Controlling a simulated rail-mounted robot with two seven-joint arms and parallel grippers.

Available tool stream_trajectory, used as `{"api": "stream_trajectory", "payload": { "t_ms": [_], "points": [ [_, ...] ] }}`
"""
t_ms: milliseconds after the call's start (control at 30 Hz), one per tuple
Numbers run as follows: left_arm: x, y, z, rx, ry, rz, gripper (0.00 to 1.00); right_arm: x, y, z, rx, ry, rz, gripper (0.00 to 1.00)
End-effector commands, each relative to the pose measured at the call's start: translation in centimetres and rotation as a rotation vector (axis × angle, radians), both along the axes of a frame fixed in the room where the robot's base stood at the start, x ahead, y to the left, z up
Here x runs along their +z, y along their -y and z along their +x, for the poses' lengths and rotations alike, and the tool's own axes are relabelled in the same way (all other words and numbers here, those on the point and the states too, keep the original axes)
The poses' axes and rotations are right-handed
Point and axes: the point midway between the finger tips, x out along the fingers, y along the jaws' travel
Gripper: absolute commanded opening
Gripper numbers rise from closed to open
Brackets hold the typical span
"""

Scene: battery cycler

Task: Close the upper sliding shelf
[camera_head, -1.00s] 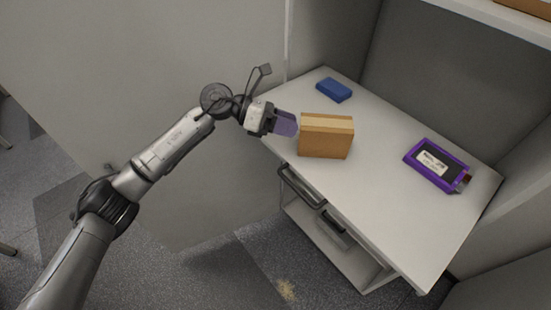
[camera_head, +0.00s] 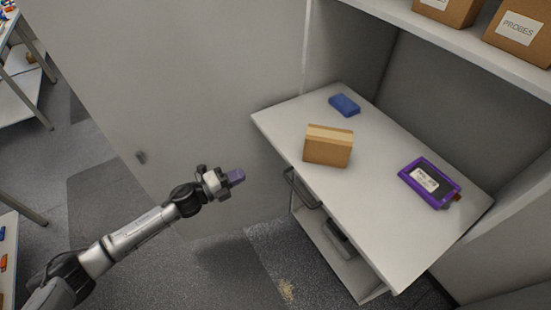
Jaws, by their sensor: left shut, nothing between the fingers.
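The upper sliding shelf (camera_head: 377,213) is a light grey board that sticks out of the cabinet. A cardboard box (camera_head: 328,149), a blue block (camera_head: 344,105) and a purple-framed device (camera_head: 430,183) lie on it. A dark handle (camera_head: 301,188) shows below its left front edge. My left gripper (camera_head: 238,177) is shut and empty. It is left of the shelf's front edge, apart from it, in front of the grey panel. My right gripper is not in view.
A lower shelf (camera_head: 343,267) with a dark object on it sits beneath. A fixed shelf above holds cardboard boxes, one labelled PROBES (camera_head: 518,32). A grey panel (camera_head: 190,100) stands to the left. Open floor (camera_head: 275,262) lies in front.

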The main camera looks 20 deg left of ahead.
Motion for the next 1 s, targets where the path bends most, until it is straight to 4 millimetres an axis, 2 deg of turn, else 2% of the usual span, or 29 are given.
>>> {"api": "stream_trajectory", "payload": {
  "t_ms": [300, 533, 800, 1000],
  "points": [
    [0.4, 3.4, 5.0, -0.002, 0.004, -0.001, 0.0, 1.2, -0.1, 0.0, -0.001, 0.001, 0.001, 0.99],
    [0.3, 5.5, 8.1, -0.002, 0.004, 0.001, 0.0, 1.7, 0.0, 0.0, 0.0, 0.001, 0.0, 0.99],
    [0.1, 6.9, 10.2, -0.003, 0.004, 0.002, 0.0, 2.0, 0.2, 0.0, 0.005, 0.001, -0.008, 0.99],
    [0.1, 7.2, 10.6, -0.003, 0.003, 0.003, 0.0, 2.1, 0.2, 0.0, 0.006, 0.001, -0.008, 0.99]
  ]
}}
